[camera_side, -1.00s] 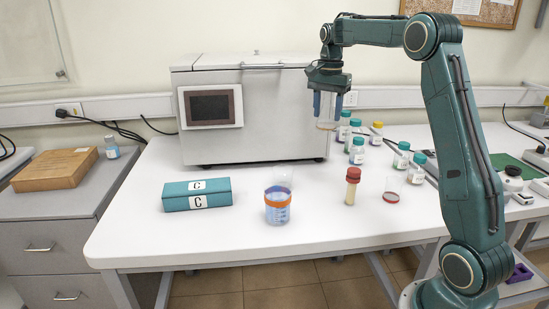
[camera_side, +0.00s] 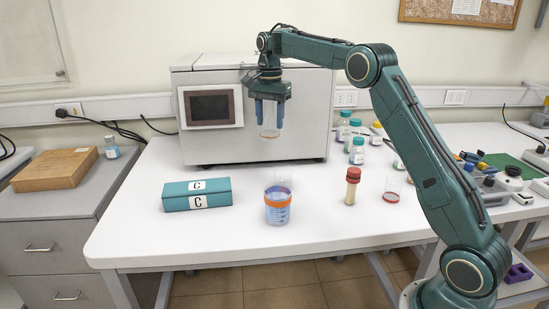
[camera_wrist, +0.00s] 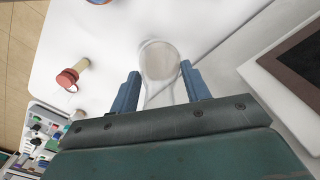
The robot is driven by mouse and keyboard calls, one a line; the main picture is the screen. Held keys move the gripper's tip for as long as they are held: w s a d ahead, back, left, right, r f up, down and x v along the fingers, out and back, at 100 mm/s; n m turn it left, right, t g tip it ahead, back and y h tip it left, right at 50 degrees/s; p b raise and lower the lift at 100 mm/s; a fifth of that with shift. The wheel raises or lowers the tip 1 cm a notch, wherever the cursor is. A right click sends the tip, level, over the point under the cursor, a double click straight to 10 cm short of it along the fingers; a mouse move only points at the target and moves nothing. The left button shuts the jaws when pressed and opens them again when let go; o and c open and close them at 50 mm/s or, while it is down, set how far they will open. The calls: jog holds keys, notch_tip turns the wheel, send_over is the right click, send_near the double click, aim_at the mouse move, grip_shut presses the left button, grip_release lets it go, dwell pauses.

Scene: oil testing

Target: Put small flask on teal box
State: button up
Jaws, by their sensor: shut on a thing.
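My gripper (camera_side: 269,113) is shut on the small flask (camera_side: 270,130), a clear glass vessel hanging upright between the blue fingers. It is held well above the table, in front of the grey machine. In the wrist view, the flask (camera_wrist: 159,62) sits between the two fingers (camera_wrist: 160,88). The teal box (camera_side: 197,195), a long low block with white "C" labels, lies on the table to the left of and below my gripper. Its top is bare.
A beaker of blue liquid with an orange band (camera_side: 278,206) stands right of the box, with a clear glass behind it. A red-capped vial (camera_side: 352,187) and a small red-bottomed glass (camera_side: 392,190) stand further right. The grey machine (camera_side: 255,110) fills the back.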

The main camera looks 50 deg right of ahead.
jog(key=w+a+f+n, duration=0.1)
jog(key=w+a+f, duration=0.1)
jog(key=w+a, duration=0.35)
jog(key=w+a+f, duration=0.1)
jog(key=w+a, duration=0.1)
jog(key=a, duration=0.6)
send_over(218, 184)
jog(key=shift+f, duration=2.5)
jog(key=shift+f, duration=0.1)
jog(key=shift+f, duration=1.65)
jog(key=shift+f, duration=0.2)
jog(key=o, duration=1)
jog(key=shift+o, duration=0.2)
jog(key=shift+r, duration=0.15)
